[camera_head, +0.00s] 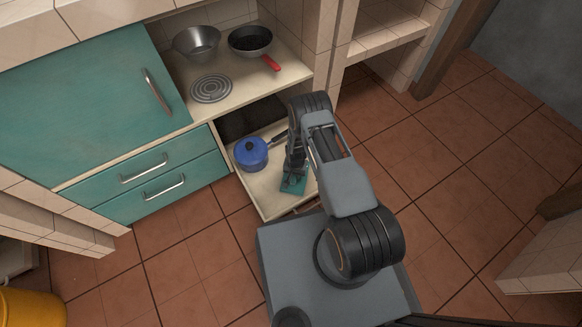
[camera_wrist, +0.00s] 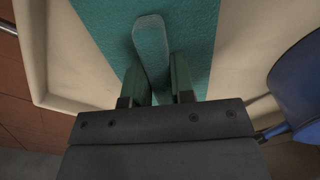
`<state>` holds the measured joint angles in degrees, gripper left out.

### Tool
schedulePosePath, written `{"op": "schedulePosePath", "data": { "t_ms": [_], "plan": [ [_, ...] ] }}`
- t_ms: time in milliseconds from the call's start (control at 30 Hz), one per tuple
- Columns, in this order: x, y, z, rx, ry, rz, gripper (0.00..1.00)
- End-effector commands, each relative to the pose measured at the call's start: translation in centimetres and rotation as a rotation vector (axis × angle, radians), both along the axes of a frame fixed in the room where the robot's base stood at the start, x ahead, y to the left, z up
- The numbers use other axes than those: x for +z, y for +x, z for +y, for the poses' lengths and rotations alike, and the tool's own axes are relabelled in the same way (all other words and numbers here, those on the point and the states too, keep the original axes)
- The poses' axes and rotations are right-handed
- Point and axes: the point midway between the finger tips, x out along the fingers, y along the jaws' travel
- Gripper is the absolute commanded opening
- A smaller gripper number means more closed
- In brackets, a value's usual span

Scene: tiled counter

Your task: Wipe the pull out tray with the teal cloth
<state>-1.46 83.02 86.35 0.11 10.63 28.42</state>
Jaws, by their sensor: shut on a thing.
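The teal cloth (camera_head: 296,187) lies on the cream pull out tray (camera_head: 266,190), near its front. My gripper (camera_wrist: 158,82) is shut on that grip, one finger on each side. In the head view my gripper (camera_head: 294,170) points down over the tray, and my arm hides the tray's right part. Bare tray (camera_wrist: 250,45) shows on both sides of the cloth.
A blue lidded pot (camera_head: 251,154) stands on the tray left of my gripper; its handle points toward my arm. Above, a counter holds a steel bowl (camera_head: 197,42), a pan with a red handle (camera_head: 250,40) and a coil burner (camera_head: 211,89). Teal drawers (camera_head: 150,180) are at left.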

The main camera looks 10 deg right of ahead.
Motion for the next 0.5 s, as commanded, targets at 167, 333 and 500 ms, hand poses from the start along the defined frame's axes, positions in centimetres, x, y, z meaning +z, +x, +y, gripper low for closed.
{"op": "schedulePosePath", "data": {
  "t_ms": [167,333,500],
  "plan": [
    [0.5,0.0,0.9,-0.008,0.0,-0.001,0.04],
    [3.0,-0.1,1.1,-0.004,0.0,-0.001,0.04],
    [4.5,-0.1,1.2,-0.001,0.0,0.0,0.04]
  ]
}}
